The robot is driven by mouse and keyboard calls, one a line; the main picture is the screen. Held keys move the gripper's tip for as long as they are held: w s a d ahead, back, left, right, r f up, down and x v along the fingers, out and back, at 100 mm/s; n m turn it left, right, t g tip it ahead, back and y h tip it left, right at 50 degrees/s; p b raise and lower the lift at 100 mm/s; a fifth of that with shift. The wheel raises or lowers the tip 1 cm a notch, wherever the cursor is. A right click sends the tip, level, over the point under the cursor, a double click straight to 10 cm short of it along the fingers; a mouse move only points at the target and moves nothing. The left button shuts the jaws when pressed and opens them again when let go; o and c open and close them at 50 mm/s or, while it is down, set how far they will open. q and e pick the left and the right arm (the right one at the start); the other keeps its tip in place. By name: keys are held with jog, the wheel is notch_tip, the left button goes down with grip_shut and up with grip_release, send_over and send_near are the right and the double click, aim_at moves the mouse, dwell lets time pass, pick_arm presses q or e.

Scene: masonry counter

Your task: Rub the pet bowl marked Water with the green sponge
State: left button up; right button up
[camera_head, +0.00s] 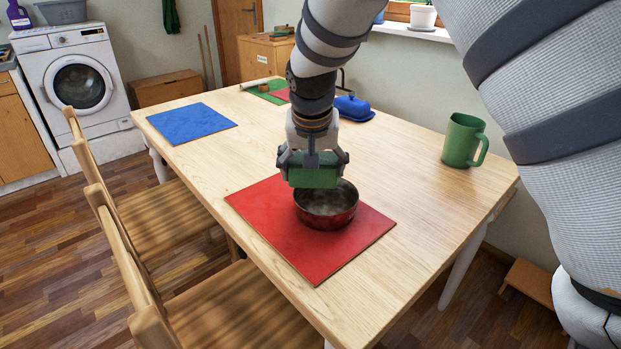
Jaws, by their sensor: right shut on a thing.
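My right gripper (313,165) points straight down and is shut on the green sponge (313,177). The sponge is at the back left of the rim of a red metal bowl (328,218), overlapping the bowl's opening in the picture. I cannot tell whether it touches the bowl. The bowl stands upright on a red square mat (262,214) on the wooden table. Its inside looks grey, and no marking is readable from here. My left gripper is out of view.
A blue mat (191,123) lies at the table's far left. Chairs (150,290) line the left edge.

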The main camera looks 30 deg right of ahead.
jog(key=shift+r, duration=1.1)
